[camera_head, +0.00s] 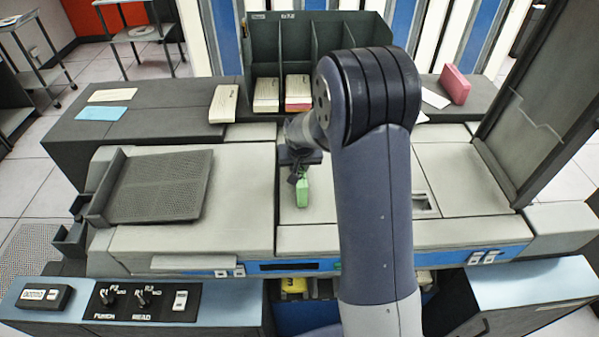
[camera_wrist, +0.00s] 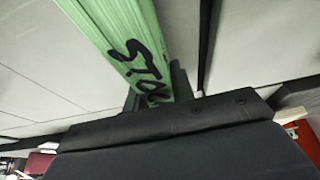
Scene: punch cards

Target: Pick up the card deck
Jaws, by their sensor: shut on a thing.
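A green card deck (camera_head: 302,191) hangs below my gripper (camera_head: 299,170), over the pale top of the machine in the middle of the head view. In the wrist view the green deck (camera_wrist: 118,45) runs from the top edge down to the jaws, with layered card edges and black handwriting that begins like "STO". My gripper is shut on this deck; the dark fingers (camera_wrist: 177,82) are partly hidden behind it. I cannot tell whether the deck's lower end touches the machine top. My arm hides part of the machine on the right.
A dark divided rack (camera_head: 273,60) at the back holds cream decks (camera_head: 266,94). Another cream deck (camera_head: 224,103) stands left of it. A pink deck (camera_head: 457,85) is at the back right. A perforated tray (camera_head: 160,185) lies left. A dark raised panel (camera_head: 545,110) stands right.

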